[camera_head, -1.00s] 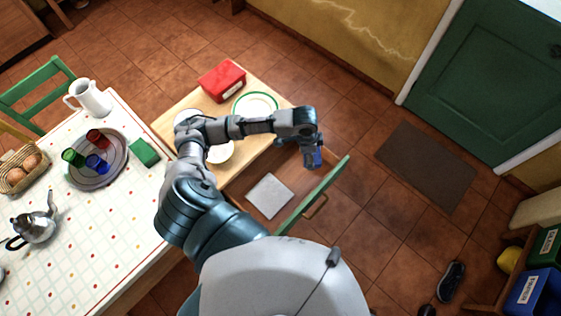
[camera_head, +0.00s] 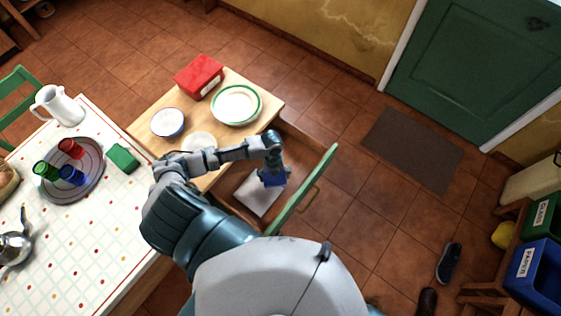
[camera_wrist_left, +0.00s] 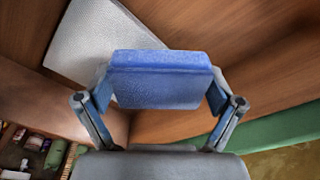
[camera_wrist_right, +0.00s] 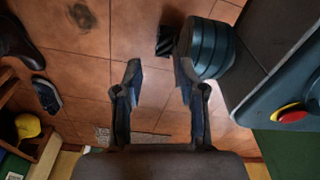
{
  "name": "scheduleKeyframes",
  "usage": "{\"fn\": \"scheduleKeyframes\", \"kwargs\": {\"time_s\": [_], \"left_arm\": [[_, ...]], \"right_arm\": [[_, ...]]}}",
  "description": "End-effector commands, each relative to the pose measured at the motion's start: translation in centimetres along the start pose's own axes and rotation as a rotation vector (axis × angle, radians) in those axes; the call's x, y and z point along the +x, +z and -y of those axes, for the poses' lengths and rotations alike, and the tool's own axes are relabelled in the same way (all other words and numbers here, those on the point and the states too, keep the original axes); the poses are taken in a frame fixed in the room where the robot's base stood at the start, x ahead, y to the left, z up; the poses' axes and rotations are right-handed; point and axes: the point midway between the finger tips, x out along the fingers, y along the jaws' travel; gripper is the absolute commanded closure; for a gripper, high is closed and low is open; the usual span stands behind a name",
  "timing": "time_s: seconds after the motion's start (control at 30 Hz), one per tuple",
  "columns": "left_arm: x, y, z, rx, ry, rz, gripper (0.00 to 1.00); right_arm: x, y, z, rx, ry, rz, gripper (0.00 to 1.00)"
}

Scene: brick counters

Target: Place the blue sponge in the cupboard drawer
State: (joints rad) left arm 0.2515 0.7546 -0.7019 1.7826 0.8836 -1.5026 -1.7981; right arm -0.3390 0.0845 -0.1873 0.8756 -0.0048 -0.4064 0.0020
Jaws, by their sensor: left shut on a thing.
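The blue sponge (camera_wrist_left: 160,80) is between the fingers of my left gripper (camera_wrist_left: 160,92), which is shut on it. In the head view the sponge (camera_head: 273,181) and my left gripper (camera_head: 272,172) are over the open wooden drawer (camera_head: 237,182) with a green front (camera_head: 304,189). A white flat item (camera_head: 256,197) lies on the drawer floor; it also shows in the left wrist view (camera_wrist_left: 95,40). I cannot tell whether the sponge touches it. My right gripper (camera_wrist_right: 155,75) is open and empty above the tiled floor.
The wooden cupboard top holds a red box (camera_head: 199,76), a green-rimmed plate (camera_head: 236,104) and a bowl (camera_head: 168,122). The spotted table (camera_head: 75,245) at left holds a tray with cups, a green sponge (camera_head: 122,158) and a jug (camera_head: 58,105).

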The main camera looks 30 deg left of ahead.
Motion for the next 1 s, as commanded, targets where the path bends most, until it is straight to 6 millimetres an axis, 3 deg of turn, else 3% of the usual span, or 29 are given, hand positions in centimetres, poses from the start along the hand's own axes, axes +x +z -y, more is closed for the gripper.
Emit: {"fn": "scheduleKeyframes", "kwargs": {"time_s": [0.1, 0.3, 0.47, 0.73, 1.0], "left_arm": [[0.0, 3.1, 2.1, -0.004, -0.004, -0.001, 0.42], [-0.3, 6.4, 4.5, -0.004, 0.0, 0.001, 0.42], [-0.3, 7.0, 5.2, -0.002, 0.004, 0.002, 0.42], [3.1, 7.7, 5.0, -0.004, 0.004, -0.001, 0.42], [3.2, 7.9, 4.8, -0.003, 0.001, 0.0, 0.42]], "right_arm": [[0.0, -0.9, 0.2, 0.002, 0.0, -0.005, 0.6], [-0.3, -2.1, 0.0, 0.003, -0.001, -0.01, 0.6], [-0.4, -2.6, -0.1, 0.005, -0.004, -0.013, 0.6], [-0.8, -3.9, -0.1, 0.005, 0.0, -0.018, 0.6], [-0.8, -3.9, -0.1, 0.005, 0.0, -0.016, 0.6]]}}
